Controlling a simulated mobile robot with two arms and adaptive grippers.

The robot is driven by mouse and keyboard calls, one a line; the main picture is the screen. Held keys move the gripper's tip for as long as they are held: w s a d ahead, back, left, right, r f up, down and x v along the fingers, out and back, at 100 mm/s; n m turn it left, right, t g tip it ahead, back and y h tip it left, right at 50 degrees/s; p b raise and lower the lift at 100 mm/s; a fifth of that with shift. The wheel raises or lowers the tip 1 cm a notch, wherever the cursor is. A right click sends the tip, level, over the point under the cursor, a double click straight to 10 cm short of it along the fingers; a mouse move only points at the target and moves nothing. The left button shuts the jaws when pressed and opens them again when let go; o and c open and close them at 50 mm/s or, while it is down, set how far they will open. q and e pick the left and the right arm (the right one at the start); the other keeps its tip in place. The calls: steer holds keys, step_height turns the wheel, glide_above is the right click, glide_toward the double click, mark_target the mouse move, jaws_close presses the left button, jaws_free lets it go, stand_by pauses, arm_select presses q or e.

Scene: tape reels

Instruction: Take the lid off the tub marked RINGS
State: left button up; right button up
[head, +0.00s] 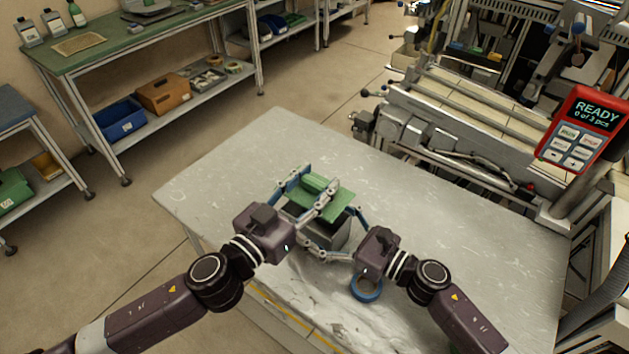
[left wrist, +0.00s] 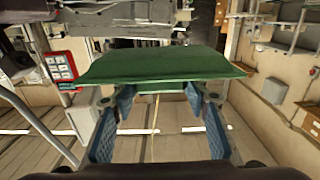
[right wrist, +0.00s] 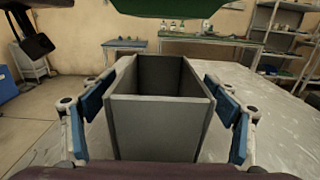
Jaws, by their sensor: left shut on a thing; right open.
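The green lid (head: 339,201) is off the grey tub (head: 329,236) and held above it in the head view. My left gripper (head: 313,190) is shut on the lid; the left wrist view also shows the lid (left wrist: 160,66) across its fingers. The tub stands upright on the table, and in the right wrist view its open top (right wrist: 160,75) shows a hollow inside; the bottom is hidden. My right gripper (right wrist: 160,108) is open with one finger on each side of the tub, with gaps showing. No RINGS marking is readable.
A blue tape reel (head: 367,289) lies on the grey table (head: 450,235) near my right gripper. A machine (head: 460,130) with a red READY display (head: 583,128) stands behind at the right. The table's left and right areas are clear. A green bench (head: 110,45) stands far left.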

steer(key=v, duration=1.1)
steer(key=shift+a, duration=0.1)
